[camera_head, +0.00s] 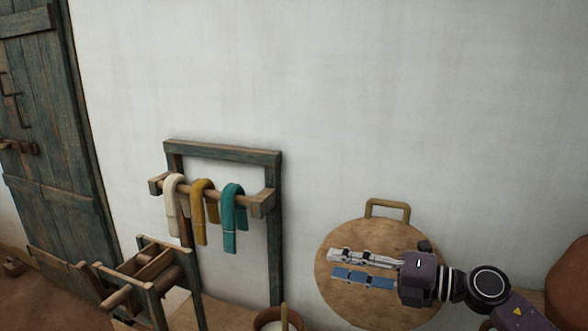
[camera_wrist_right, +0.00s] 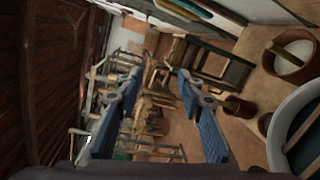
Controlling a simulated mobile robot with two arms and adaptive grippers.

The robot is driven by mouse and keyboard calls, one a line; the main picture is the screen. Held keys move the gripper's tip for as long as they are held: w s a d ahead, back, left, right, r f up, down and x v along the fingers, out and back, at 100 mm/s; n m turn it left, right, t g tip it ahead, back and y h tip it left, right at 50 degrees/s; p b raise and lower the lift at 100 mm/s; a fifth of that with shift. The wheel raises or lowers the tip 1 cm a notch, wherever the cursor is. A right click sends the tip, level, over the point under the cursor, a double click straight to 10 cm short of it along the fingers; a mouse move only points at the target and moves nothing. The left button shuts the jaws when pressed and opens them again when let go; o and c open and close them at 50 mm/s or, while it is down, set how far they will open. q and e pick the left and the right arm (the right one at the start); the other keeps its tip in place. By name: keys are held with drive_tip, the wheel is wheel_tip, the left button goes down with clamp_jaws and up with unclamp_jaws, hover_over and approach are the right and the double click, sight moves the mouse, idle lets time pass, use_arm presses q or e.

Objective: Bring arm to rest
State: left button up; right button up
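My right gripper (camera_head: 332,264) reaches in from the lower right in the head view, its fingers pointing left. It is in front of a round wooden board with a handle (camera_head: 345,310); I cannot tell how far apart they are. In the right wrist view the two blue fingers of this gripper (camera_wrist_right: 158,85) stand apart with nothing held between them. My left gripper and arm do not show in either view.
A wooden rack (camera_head: 276,240) with white, yellow and teal hanks stands against the pale wall. A wooden reel frame (camera_head: 150,300) and a pot with a stick (camera_head: 278,320) are low in front.

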drive_tip(key=s+d+f+m+t+h, duration=0.2)
drive_tip(key=s+d+f+m+h, duration=0.25)
drive_tip(key=m, duration=0.55)
drive_tip(key=s+d+f+m+t+h, duration=0.1)
drive_tip(key=d+f+m+t+h, duration=0.15)
drive_tip(key=f+m+h, duration=0.55)
drive_tip(key=s+d+f+m+t+h, duration=0.25)
drive_tip(key=d+f+m, duration=0.25)
drive_tip(key=m, duration=0.6)
drive_tip(key=s+a+f+m+g, duration=0.15)
drive_tip(key=s+f+g, duration=0.5)
drive_tip(key=s, duration=0.65)
drive_tip(key=s+f+m+g, duration=0.2)
drive_tip(key=s+f+g, duration=0.4)
drive_tip(key=s, duration=0.7)
wheel_tip(320, 180, down, 28)
drive_tip(key=s+r, duration=0.1)
drive_tip(key=s, duration=0.1)
drive_tip(key=s+d+f+g, duration=0.1)
drive_tip(key=s+d+f, duration=0.1)
drive_tip(key=s+f, duration=1.5)
drive_tip(key=shift+d+n, duration=0.35)
drive_tip(key=shift+n, duration=0.1)
